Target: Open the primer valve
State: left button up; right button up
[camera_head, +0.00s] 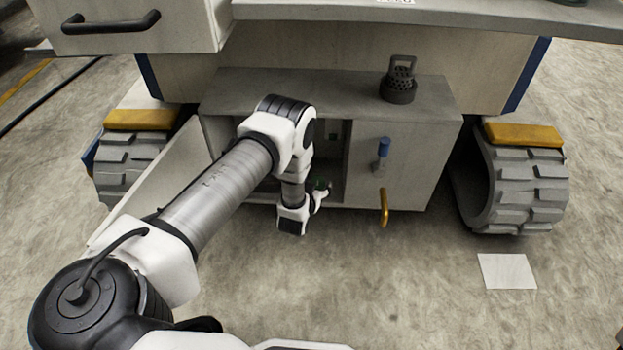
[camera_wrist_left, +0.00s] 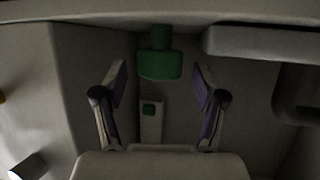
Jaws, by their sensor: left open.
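A green block-shaped handle (camera_wrist_left: 160,65), which may be the primer valve, sits inside the open cabinet compartment in the left wrist view. I cannot tell how close the fingertips are to the handle. In the head view my left arm reaches down to the cabinet opening and hides most of it. My right gripper is not in view.
A blue-topped lever (camera_head: 384,148) and a yellow handle (camera_head: 384,208) are on the cabinet front, right of the opening. The cabinet door (camera_head: 150,180) stands open at left. A dark vented fitting (camera_head: 398,88) stands on top. Tracked wheels (camera_head: 525,180) flank the cabinet.

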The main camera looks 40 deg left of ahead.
pick_arm(q)
jog(key=v, duration=1)
jog(key=shift+r, duration=0.1)
